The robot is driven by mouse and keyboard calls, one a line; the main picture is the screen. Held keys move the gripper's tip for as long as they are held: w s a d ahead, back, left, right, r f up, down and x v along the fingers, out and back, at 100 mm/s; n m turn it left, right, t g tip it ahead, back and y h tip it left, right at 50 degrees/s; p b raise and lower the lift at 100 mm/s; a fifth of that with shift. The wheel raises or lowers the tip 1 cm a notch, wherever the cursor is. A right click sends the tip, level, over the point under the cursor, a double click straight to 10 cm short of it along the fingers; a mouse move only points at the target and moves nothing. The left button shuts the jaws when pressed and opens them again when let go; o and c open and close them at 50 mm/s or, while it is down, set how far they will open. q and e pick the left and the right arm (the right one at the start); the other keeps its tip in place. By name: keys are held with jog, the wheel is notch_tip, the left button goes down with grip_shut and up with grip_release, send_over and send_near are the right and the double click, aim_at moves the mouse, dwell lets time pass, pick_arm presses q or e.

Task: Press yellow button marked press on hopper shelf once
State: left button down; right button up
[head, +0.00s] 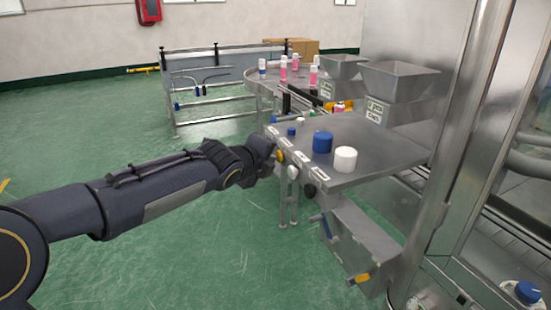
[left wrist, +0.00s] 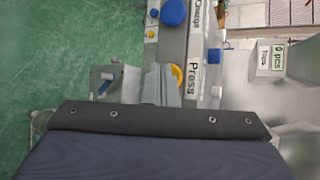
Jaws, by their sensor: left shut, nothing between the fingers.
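The yellow button (head: 279,156) is on the front edge of the steel hopper shelf (head: 375,152). In the left wrist view the yellow button (left wrist: 177,74) sits beside the label reading "Press" (left wrist: 191,76), partly hidden by my fingers. My left gripper (head: 268,150) is shut and empty, with its fingertips right at the shelf edge beside this button. The grey fingers also show in the left wrist view (left wrist: 164,84). I cannot tell whether they touch the button or whether it is pushed in. My right gripper is in neither view.
A large blue cap (head: 322,142), a white cap (head: 345,159) and a small blue cap (head: 291,131) stand on the shelf. A metal hopper (head: 399,83) stands behind. Other knobs and labels line the shelf edge. Green floor (head: 215,245) lies open below my left arm.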

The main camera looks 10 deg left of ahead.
pick_arm(q)
jog(key=shift+d, duration=0.1)
dwell(0.3)
jog(key=shift+s+a+p, duration=0.5)
jog(key=shift+a+p, duration=0.05)
jog(key=shift+a, duration=0.3)
jog(key=s+a+p, duration=0.1)
jog(key=a+p, duration=0.1)
jog(key=s+a+p, duration=0.1)
jog(key=a+p, duration=0.1)
jog(key=p, duration=0.1)
jog(key=shift+s, duration=0.4)
